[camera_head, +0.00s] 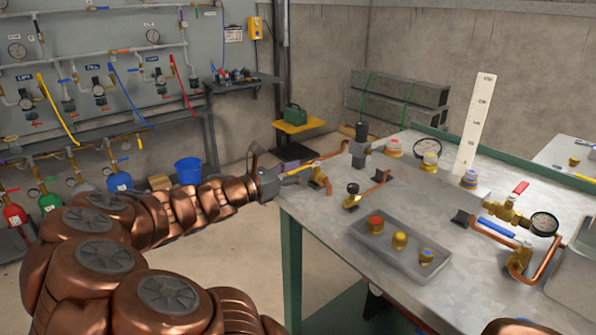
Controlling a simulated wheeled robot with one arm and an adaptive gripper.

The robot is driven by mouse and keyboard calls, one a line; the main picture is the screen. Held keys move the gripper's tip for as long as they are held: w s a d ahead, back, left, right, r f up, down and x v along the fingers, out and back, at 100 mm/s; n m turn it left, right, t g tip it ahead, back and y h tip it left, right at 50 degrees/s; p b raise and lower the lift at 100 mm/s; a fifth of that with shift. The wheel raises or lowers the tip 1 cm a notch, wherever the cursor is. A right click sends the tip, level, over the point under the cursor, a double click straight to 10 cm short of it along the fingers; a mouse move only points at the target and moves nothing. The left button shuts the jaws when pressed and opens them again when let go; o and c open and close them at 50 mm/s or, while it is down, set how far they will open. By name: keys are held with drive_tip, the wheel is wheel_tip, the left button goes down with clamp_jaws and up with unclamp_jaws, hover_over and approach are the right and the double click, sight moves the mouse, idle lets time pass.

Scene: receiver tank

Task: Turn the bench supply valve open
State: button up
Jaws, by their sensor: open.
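A brass valve (319,180) with a yellow lever (299,169) sits at the left edge of the steel bench, on a copper pipe. I take it to be the bench supply valve, but I read no label on it. My gripper (279,168) is open at the left end of the lever, just off the bench edge. One dark finger points up and left. The gripper body hides part of the lever's end, and I cannot tell whether the fingers touch it.
A blue bucket (188,171) stands behind my arm.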

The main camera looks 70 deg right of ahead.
drive_tip(key=shift+s+d, duration=0.1)
drive_tip(key=shift+d, duration=0.05)
drive_tip(key=shift+c, duration=0.3)
clamp_jaws()
idle(0.4)
